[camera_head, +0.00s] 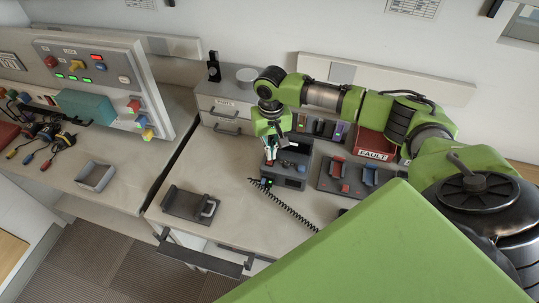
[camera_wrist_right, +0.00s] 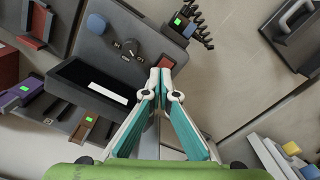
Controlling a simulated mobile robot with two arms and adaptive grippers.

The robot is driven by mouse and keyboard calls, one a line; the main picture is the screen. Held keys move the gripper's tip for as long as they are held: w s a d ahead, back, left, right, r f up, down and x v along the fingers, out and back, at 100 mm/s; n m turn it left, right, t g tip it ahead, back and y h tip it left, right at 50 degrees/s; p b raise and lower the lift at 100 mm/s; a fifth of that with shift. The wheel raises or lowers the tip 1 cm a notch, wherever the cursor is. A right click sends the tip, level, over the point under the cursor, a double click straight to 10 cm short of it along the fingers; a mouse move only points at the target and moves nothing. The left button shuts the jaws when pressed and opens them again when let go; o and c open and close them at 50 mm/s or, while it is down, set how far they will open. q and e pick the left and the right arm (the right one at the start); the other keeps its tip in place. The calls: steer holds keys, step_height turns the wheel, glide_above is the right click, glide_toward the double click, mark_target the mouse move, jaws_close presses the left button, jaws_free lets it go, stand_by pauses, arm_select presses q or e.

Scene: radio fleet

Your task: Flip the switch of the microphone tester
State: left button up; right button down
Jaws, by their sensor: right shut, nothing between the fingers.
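The microphone tester appears to be the dark box (camera_head: 290,183) with a coiled cord on the bench in the head view. In the right wrist view, its top (camera_wrist_right: 165,38) carries a dark rotary switch (camera_wrist_right: 131,48) with small white markings around it and a blue button (camera_wrist_right: 97,25). My right gripper (camera_head: 270,160) is shut and empty over the left part of the tester. In the right wrist view, the closed fingertips (camera_wrist_right: 160,70) are beside the switch, toward the box's edge; whether they touch the box I cannot tell. My left gripper is out of view.
A coiled cord (camera_head: 290,210) runs along the bench front. A dark stand with a handle (camera_head: 185,203) lies to the left. A red FAULT bin (camera_head: 376,143) and a dark rack (camera_head: 330,180) stand to the right. A drawer cabinet (camera_head: 222,113) is behind.

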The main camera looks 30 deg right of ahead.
steer(key=shift+s+f, duration=0.1)
steer(key=shift+f, duration=0.45)
steer(key=shift+r+p, duration=0.85)
steer(key=shift+p, duration=0.2)
step_height(320, 180, up, 5)
steer(key=p, duration=0.6)
steer(key=shift+r+p, duration=0.2)
steer(key=shift+p, duration=0.1)
